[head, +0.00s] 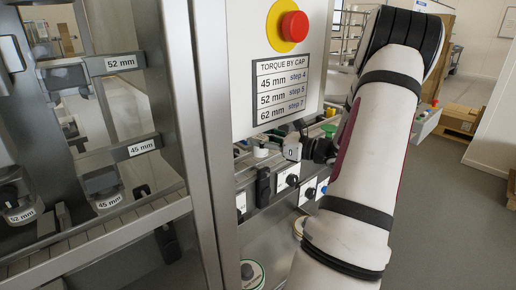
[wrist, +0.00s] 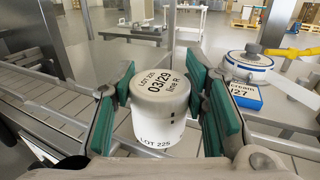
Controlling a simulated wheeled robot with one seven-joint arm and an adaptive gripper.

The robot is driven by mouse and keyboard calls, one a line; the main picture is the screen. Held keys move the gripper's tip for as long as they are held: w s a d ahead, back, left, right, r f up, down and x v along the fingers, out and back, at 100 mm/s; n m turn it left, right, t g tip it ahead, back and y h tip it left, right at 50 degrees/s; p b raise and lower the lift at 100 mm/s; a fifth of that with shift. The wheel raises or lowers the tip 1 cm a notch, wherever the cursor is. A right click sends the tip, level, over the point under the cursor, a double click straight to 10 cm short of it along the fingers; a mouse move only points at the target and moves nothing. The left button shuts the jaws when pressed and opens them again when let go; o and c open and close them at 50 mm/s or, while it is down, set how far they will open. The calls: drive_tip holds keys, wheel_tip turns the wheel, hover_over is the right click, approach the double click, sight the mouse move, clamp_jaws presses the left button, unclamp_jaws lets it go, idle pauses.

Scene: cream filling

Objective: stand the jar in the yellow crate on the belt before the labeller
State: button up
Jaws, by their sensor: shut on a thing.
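In the wrist view a white jar (wrist: 160,115) with a pale lid stands upright between the green pads of my gripper (wrist: 165,110), which is shut on it. The lid reads LOT 225, 03/29, line R, and the jar's side reads LOT 225. In the head view my arm covers most of the gripper area. A slatted metal track (wrist: 45,108), which looks like a belt, runs along the left of the wrist view. I cannot make out the yellow crate or tell which machine is the labeller.
A white, blue-rimmed tub (wrist: 247,62) with a yellow handle stands at right behind a blue cream label (wrist: 245,95). In the head view, a steel-framed cabinet (head: 200,130) and a panel with a red button (head: 293,26) stand left of my arm. Open floor (head: 435,200) lies right.

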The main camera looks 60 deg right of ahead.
sight(258, 149)
drive_tip(key=shift+w+d, duration=0.15)
drive_tip(key=shift+w, duration=0.1)
drive_tip(key=f, duration=0.3)
drive_tip(key=shift+w+d, duration=0.25)
drive_tip(key=shift+w, duration=0.1)
drive_tip(key=shift+f+b, duration=0.3)
drive_tip(key=shift+f, duration=0.35)
drive_tip(key=o, duration=1.3)
drive_tip(key=shift+r, duration=0.3)
drive_tip(key=s, duration=0.4)
drive_tip(key=s+d, duration=0.1)
drive_tip(key=s, duration=0.7)
drive_tip(key=shift+d+p, duration=0.4)
